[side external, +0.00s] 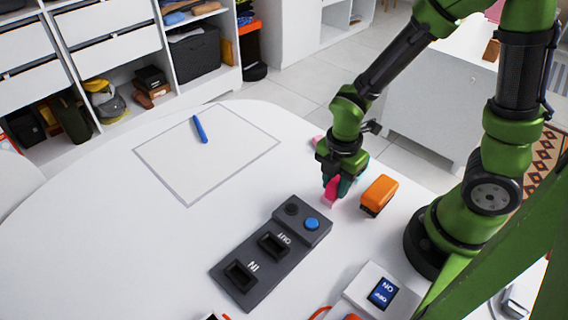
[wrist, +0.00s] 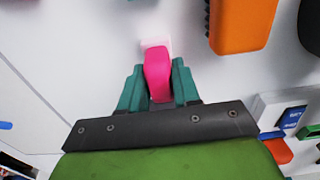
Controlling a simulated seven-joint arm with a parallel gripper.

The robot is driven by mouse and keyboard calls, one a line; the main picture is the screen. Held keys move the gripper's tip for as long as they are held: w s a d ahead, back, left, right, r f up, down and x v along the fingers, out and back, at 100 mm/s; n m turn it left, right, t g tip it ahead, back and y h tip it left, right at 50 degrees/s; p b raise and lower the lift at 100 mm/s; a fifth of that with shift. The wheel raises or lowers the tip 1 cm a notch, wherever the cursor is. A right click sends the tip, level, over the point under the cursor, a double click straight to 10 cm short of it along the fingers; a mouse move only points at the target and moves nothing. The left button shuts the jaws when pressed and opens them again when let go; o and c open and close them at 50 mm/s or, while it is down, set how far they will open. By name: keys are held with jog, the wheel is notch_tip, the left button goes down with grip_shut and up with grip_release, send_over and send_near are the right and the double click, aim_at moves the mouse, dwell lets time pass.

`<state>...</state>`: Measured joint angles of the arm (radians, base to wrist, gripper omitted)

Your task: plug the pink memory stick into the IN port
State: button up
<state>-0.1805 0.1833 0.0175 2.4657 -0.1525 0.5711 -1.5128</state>
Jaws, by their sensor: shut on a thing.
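The pink memory stick (side external: 331,191) is between the teal fingers of my gripper (side external: 340,184), close to the white table. In the wrist view my gripper (wrist: 159,88) is shut on the pink memory stick (wrist: 158,66), whose far end points away from the fingers. A paler pink patch shows just beyond that end; I cannot tell what it is. The dark grey port block (side external: 262,278) lies to the lower left of my gripper, apart from it. Its IN port (side external: 239,275) is at the lower left end, and the OUT port (side external: 272,245) is nearer the middle. Both look empty.
A blue button (side external: 311,224) is on the block.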

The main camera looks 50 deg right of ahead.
aim_at(337, 179)
grip_shut()
jog(key=shift+r, duration=1.3)
dwell(0.9)
jog(key=shift+r, duration=1.9)
